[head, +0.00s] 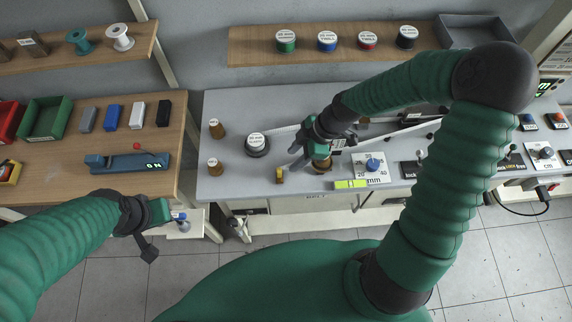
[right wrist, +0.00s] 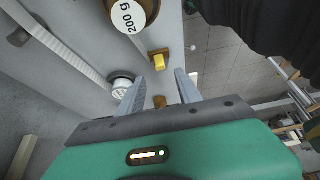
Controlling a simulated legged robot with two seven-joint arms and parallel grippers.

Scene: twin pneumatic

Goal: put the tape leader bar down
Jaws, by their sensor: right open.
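A small yellow block (head: 280,175) sits on a brown base near the front edge of the grey bench. It looks like the tape leader bar, though I cannot be sure. In the right wrist view the yellow block (right wrist: 158,60) shows just beyond my fingertips, apart from them. My right gripper (head: 296,160) is above the bench, beside the block and to its right. Its two grey fingers (right wrist: 160,80) are spread with nothing between them. My left gripper (head: 152,228) hangs over the floor in front of the wooden bench, and its finger gap is hidden.
A brass 200 g weight (right wrist: 128,14) stands close by my right gripper. Two brass pieces stand at the bench's left end. A yellow-green strip (head: 350,184) lies at the front edge.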

